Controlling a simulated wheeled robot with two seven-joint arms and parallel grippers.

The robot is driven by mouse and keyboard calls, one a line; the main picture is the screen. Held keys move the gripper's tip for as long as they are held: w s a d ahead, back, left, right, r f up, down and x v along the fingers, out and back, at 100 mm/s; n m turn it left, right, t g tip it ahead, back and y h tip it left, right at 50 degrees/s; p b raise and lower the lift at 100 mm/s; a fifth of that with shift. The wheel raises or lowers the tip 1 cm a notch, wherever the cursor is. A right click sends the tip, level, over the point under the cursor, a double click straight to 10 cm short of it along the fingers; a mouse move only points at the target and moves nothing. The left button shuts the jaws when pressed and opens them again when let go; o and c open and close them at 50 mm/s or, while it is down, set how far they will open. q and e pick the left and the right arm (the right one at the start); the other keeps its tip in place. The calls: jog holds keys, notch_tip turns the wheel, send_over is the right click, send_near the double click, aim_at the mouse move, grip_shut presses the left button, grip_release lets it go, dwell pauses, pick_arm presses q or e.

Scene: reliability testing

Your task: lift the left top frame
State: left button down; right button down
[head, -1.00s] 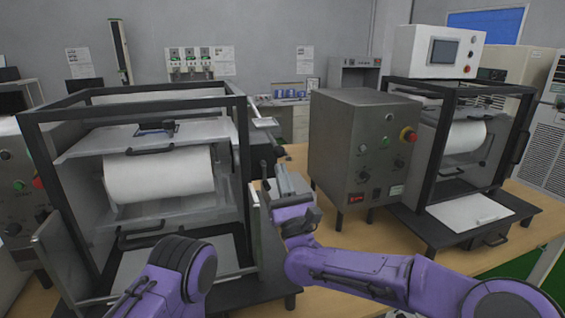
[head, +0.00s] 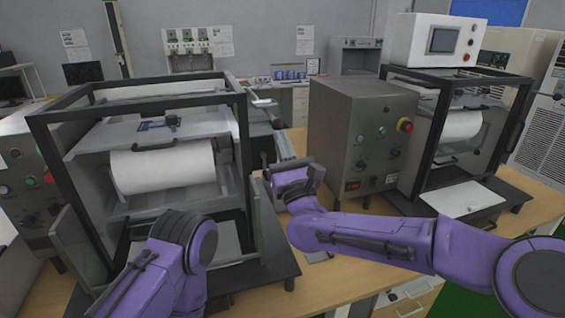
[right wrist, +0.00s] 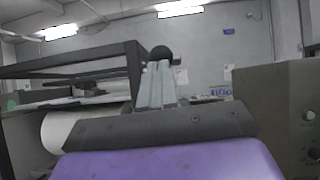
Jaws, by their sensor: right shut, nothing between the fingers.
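The left top frame (head: 140,106) is a black open rectangle of bars on top of the left machine. It looks lowered and level. My right gripper (head: 283,145) is shut and empty, just right of the machine's front right post, with its tips pointing up and away. In the right wrist view the shut grey fingers (right wrist: 157,80) stand beside the end of the black frame bar (right wrist: 75,66). A dark round knob shows at their tips; I cannot tell whether they touch it. My left arm shows at the lower left, but its gripper is out of view.
A grey control box (head: 360,130) with a red button stands close to the right of my right gripper. A second framed machine (head: 460,130) stands farther right. A white roll (head: 163,170) sits inside the left machine.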

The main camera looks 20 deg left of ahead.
jog(key=shift+w+d+r+t, duration=0.15)
jog(key=shift+r+t, duration=0.1)
jog(key=shift+r, duration=0.3)
jog(key=shift+d+r+t, duration=0.1)
jog(key=shift+r+t, duration=0.15)
jog(key=shift+r, duration=0.25)
jog(key=w+a+f+b+v, duration=0.1)
jog(key=f+b+v, duration=0.1)
jog(key=b+v, duration=0.7)
notch_tip(320, 180, down, 4)
jog(key=s+d, duration=0.2)
jog(key=s, duration=0.1)
jog(key=shift+g, duration=0.3)
jog(key=shift+a+r, duration=0.1)
jog(key=shift+r, duration=0.05)
